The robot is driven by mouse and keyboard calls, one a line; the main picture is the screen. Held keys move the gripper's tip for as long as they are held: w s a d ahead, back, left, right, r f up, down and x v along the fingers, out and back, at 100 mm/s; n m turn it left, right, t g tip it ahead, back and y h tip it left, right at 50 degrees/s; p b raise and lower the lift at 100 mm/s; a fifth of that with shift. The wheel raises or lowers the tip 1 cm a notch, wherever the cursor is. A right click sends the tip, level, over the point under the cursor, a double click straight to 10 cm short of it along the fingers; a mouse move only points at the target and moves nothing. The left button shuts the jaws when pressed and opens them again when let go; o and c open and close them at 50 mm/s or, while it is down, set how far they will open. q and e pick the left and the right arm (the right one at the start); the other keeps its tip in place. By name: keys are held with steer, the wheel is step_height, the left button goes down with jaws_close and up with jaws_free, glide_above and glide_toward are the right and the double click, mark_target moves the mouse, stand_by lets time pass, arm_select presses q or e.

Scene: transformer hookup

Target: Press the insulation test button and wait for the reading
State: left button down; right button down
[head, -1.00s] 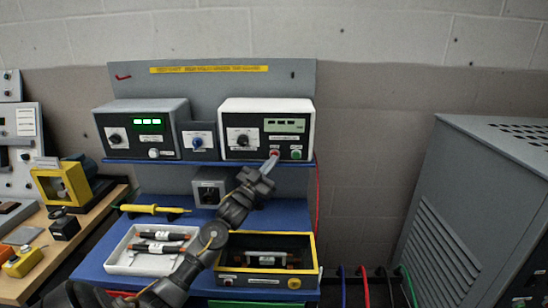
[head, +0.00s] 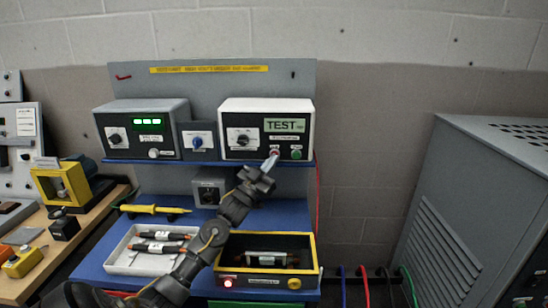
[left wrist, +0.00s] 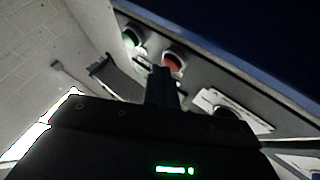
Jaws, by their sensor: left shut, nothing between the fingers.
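The white-cased tester (head: 266,112) stands on the blue shelf, with a dial on its left and a display (head: 284,125) that reads "TEST". Below the display are a red button (head: 275,152) and a green button (head: 296,154). My left gripper (head: 271,163) is shut and empty, its tip at the red button. In the left wrist view the red button (left wrist: 174,62) shows just beyond the fingers, with the green button (left wrist: 133,37) beside it. I cannot tell whether the tip touches or presses the red button. My right gripper is not in view.
A yellow-edged box (head: 316,262) holding a component sits on the blue bench, its red lamp (head: 228,282) lit. A white tray (head: 118,262) with dark parts is left of it. A grey cabinet (head: 465,215) stands at right. A second meter (head: 143,128) is on the shelf.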

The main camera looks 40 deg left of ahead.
arm_select(q)
steer(key=shift+s+d, duration=0.1)
steer(key=shift+s+d+p, duration=0.45)
steer(key=shift+s+p, duration=0.05)
steer(key=shift+s, duration=0.1)
steer(key=s+d+p, duration=0.2)
steer(key=s+d, duration=0.1)
steer(key=s, duration=0.1)
steer(key=shift+s+d+p, duration=0.35)
steer(key=shift+s+p, duration=0.05)
stand_by(0.8)
